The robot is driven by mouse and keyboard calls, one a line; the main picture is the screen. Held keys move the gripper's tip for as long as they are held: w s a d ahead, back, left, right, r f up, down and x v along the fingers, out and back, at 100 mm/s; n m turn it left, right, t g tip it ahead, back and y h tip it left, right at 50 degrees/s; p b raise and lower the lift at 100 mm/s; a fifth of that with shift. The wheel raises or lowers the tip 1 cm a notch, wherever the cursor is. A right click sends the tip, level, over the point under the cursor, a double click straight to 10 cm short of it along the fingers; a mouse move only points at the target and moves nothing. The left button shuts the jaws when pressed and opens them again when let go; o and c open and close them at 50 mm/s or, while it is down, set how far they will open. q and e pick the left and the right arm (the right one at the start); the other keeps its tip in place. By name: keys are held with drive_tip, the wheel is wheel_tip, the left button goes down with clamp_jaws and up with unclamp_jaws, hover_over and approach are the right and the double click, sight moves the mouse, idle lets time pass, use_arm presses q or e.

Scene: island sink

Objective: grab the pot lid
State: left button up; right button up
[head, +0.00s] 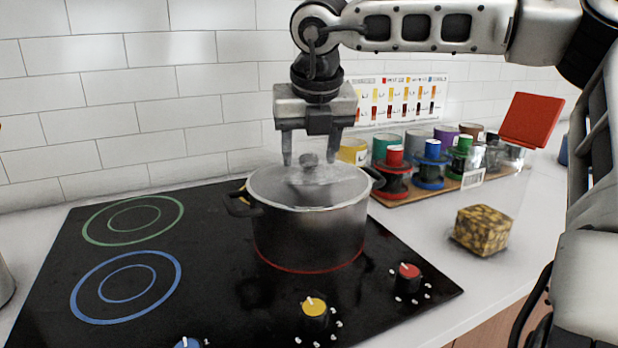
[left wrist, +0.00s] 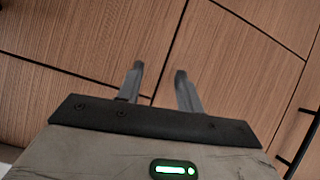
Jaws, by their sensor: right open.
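The pot lid (head: 274,188) is clear with a metal rim and a dark round knob (head: 309,159). It lies on a steel pot (head: 300,240) with black side handles, standing on the red ring of the black cooktop. My right gripper (head: 309,160) points straight down over the lid, open, with a finger on each side of the knob. I cannot tell whether the fingers touch the lid. My left gripper (left wrist: 158,85) shows only in the left wrist view, its fingers apart with nothing between them, in front of wooden panels.
The cooktop (head: 210,270) has free green and blue rings at left and yellow, red and blue knobs in front. A tray of colourful jars (head: 432,165) stands behind right. A patterned cube (head: 482,230) sits on the white counter. A tiled wall is behind.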

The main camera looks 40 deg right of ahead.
clamp_jaws()
drive_tip(key=shift+r, duration=0.1)
